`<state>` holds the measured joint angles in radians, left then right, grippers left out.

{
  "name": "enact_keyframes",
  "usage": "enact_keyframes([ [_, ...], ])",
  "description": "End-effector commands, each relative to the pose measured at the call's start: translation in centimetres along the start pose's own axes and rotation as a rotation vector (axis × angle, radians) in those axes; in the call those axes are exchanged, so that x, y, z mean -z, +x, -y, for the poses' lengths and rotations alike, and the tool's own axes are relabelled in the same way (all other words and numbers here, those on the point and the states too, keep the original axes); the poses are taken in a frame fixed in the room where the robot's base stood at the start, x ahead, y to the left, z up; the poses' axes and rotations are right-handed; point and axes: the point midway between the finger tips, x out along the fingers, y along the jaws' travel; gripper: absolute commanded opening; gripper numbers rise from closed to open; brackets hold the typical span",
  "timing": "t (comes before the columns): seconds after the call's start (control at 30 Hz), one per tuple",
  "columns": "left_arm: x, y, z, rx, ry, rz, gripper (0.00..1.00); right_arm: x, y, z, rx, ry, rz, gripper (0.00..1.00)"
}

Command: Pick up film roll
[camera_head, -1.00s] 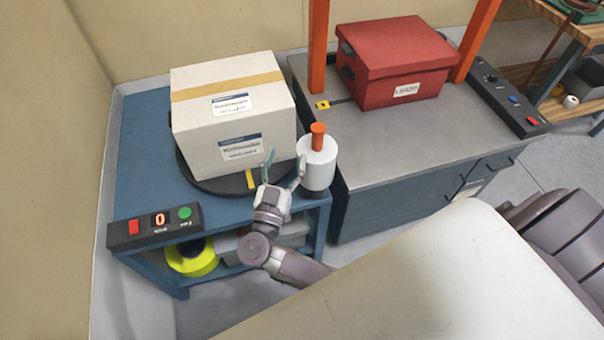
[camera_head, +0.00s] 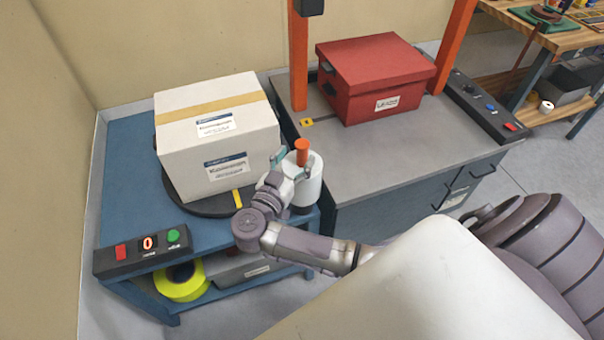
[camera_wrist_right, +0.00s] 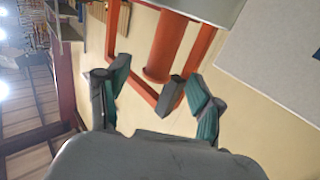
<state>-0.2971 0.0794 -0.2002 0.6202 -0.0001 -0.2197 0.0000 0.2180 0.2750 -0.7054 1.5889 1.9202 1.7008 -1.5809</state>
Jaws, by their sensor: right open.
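The film roll (camera_head: 306,186) is a white cylinder with an orange handle (camera_head: 302,152) sticking up from its top. It stands upright on a dark base at the right edge of the blue table. My right gripper (camera_head: 289,163) is at the roll's upper left side, its fingers near the orange handle. In the right wrist view its two fingers (camera_wrist_right: 158,95) are spread apart, with the orange handle (camera_wrist_right: 166,52) showing beyond them. I cannot tell whether a finger touches the roll. My left gripper is not in view.
A white carton (camera_head: 215,138) sits on a black turntable (camera_head: 213,208) on the blue table (camera_head: 125,185). A button panel (camera_head: 140,252) is at its front. A yellow tape roll (camera_head: 182,284) lies on the lower shelf. A red box (camera_head: 375,80) stands on the grey bench (camera_head: 400,150) to the right.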

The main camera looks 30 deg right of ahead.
Motion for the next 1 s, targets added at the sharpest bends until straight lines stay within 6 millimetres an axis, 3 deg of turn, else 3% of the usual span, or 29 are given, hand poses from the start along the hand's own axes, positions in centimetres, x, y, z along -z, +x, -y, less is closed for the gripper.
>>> enact_keyframes([
  [0.2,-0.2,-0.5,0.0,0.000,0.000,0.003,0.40,0.1,3.4,-0.1,0.000,-0.001,-0.005,0.66],
  [0.53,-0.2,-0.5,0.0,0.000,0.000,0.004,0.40,0.0,4.1,-0.1,0.000,0.000,-0.001,0.66],
  [0.9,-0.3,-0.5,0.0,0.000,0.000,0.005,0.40,0.0,4.1,-0.1,0.000,0.000,-0.001,0.04],
  [1.0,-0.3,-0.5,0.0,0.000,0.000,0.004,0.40,0.0,4.1,-0.1,0.000,0.000,0.000,0.00],
])
